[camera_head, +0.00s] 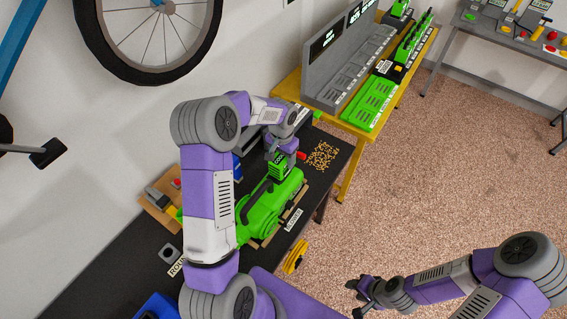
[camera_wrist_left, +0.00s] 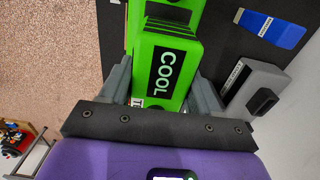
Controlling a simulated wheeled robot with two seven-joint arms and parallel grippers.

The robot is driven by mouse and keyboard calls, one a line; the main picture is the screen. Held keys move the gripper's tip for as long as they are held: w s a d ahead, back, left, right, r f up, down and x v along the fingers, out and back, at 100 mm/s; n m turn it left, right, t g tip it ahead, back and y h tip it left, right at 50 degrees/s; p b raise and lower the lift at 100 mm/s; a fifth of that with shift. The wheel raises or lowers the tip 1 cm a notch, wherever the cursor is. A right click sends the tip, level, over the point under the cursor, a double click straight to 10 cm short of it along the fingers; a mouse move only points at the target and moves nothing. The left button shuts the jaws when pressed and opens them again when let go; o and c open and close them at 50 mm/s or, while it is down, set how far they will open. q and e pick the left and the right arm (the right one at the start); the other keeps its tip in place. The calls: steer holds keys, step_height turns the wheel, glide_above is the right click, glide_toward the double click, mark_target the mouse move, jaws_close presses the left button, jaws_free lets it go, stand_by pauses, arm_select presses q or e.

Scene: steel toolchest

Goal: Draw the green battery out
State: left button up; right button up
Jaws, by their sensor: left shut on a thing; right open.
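The green battery (camera_wrist_left: 172,70) with a black "COOL" label lies between my left gripper's fingers in the left wrist view, and the gripper is shut on it. In the head view the battery (camera_head: 279,168) is at the far end of a green tool (camera_head: 262,211) on the black bench. My left gripper (camera_head: 281,157) is right above it, hiding part of it. The tool's green body (camera_wrist_left: 175,9) also shows beyond the battery in the wrist view. I cannot tell whether battery and tool still touch. My right gripper (camera_head: 366,294) is open and empty over the floor at lower right.
The black bench (camera_head: 110,262) holds a "BLOWER" label (camera_head: 293,220), a pile of small yellow bits (camera_head: 322,155) and a wooden block holder (camera_head: 158,205). A yellow table (camera_head: 347,120) with a grey charger rack (camera_head: 335,75) stands beyond. A grey device (camera_wrist_left: 255,88) lies beside the battery.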

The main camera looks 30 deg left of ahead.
arm_select(q)
steer(key=shift+w+r+p, duration=0.1)
steer(key=shift+r+p, duration=0.3)
steer(key=shift+r, duration=0.3)
stand_by(0.4)
steer(key=shift+r+p, duration=1.35)
steer(key=shift+r, duration=0.8)
